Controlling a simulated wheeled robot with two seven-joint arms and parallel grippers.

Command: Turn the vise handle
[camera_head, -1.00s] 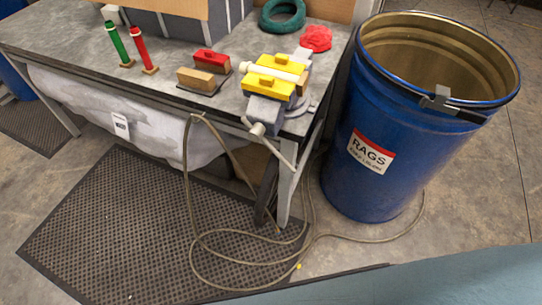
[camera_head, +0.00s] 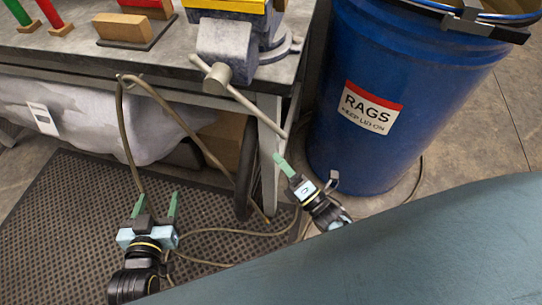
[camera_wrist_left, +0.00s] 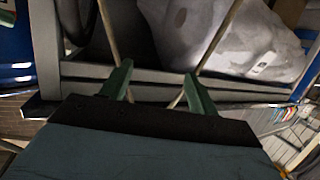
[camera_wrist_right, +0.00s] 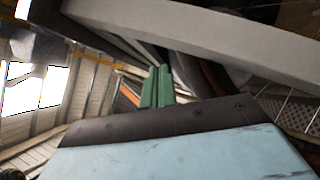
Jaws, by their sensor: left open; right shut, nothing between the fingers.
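The vise (camera_head: 228,45) sits at the front right corner of the workbench, its top cut off by the picture edge. Its handle (camera_head: 240,95) is a thin grey bar through the screw end, slanting down to the right past the bench front. My left gripper (camera_head: 157,205) is open and empty, low in front of the bench over the mat. My right gripper (camera_head: 279,158) is shut and empty, just below the lower end of the handle and apart from it. The green fingers also show in the left wrist view (camera_wrist_left: 158,85) and, closed together, in the right wrist view (camera_wrist_right: 158,88).
A blue rag drum (camera_head: 400,90) stands right of the bench. A hose (camera_head: 128,130) hangs from the bench front and loops on the floor. Wooden-handled blocks (camera_head: 122,27) lie on the bench. A perforated mat (camera_head: 60,220) covers the floor at the left.

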